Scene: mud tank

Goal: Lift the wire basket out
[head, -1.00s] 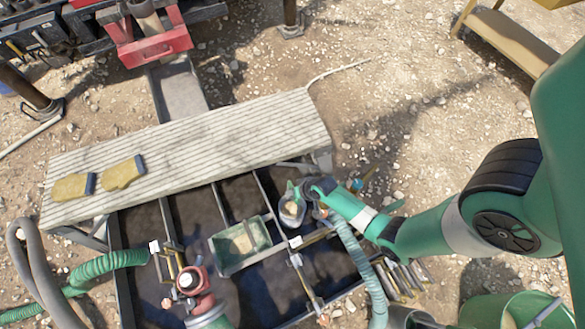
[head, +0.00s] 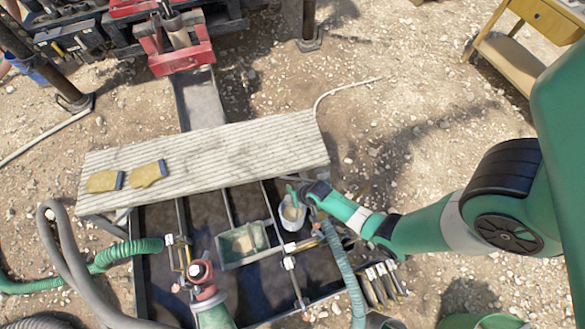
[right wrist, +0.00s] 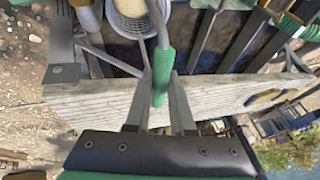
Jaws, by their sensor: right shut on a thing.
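The wire basket (head: 292,213) is a small pale-grey mesh bucket with a green grip on its handle. It is at the right part of the mud tank (head: 160,222), close to the plank walkway. My right gripper (head: 299,192) is shut on the green grip. In the right wrist view, the green grip (right wrist: 162,78) sits between the two fingers, and the basket (right wrist: 133,20) shows beyond at the top. I cannot tell how high the basket is above the mud. My left gripper is not in view.
A ribbed walkway (head: 220,150) crosses the tank's far side, with yellow gloves (head: 150,173) on it. A green tray (head: 243,243) is left of the basket. A green hose (head: 345,270) runs close to the right arm. A red fitting (head: 203,272) stands in front.

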